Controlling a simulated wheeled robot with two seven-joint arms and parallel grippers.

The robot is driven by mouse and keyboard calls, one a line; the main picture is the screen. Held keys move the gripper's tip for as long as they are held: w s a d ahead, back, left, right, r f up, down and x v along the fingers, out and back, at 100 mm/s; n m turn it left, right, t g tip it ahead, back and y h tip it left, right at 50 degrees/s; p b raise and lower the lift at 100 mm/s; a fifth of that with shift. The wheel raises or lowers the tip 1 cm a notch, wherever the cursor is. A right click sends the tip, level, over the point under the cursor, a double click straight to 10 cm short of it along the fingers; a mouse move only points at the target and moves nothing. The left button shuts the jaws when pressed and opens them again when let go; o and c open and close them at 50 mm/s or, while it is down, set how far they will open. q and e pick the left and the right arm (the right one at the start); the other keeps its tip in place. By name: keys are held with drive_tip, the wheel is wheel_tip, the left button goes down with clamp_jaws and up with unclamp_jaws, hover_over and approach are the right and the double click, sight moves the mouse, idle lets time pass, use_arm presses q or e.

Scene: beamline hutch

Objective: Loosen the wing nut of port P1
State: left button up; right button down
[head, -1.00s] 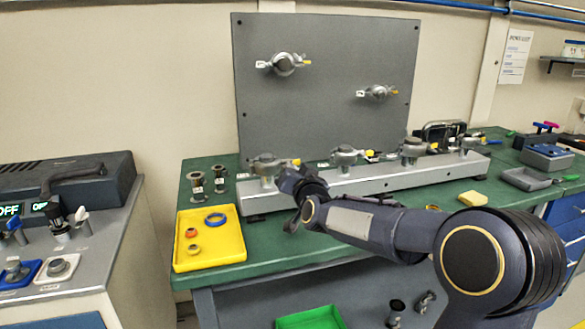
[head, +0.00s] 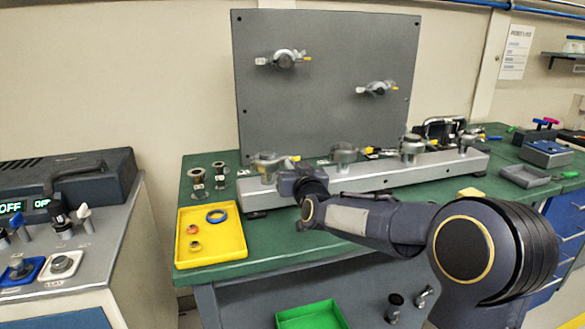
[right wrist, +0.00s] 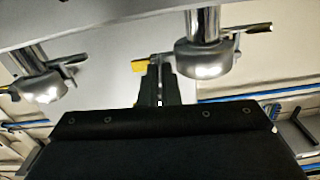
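Several grey pipe clamps stand along a pale rail (head: 375,180) on the green bench. I cannot read which one is labelled P1. My right gripper (head: 284,164) is at the leftmost clamp (head: 266,166), at its right side, and partly hides it. In the right wrist view the two dark fingers (right wrist: 161,82) are close together. Their tips are at a yellow-ended wing nut (right wrist: 140,65), left of a round clamp (right wrist: 203,60). I cannot tell whether they grip it. My left gripper is not in view.
A grey upright panel (head: 330,105) with two more clamps stands behind the rail. A yellow tray (head: 225,246) with rings lies front left, two small flanged parts (head: 197,178) beside it. A control console (head: 75,225) stands at the left. A green bin (head: 310,316) is below the bench.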

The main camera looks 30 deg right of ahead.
drive_tip(key=c, duration=2.1)
unclamp_jaws()
drive_tip(key=shift+r, duration=0.1)
drive_tip(key=o, duration=0.5)
drive_tip(key=shift+c, duration=0.2)
drive_tip(key=shift+f, duration=0.2)
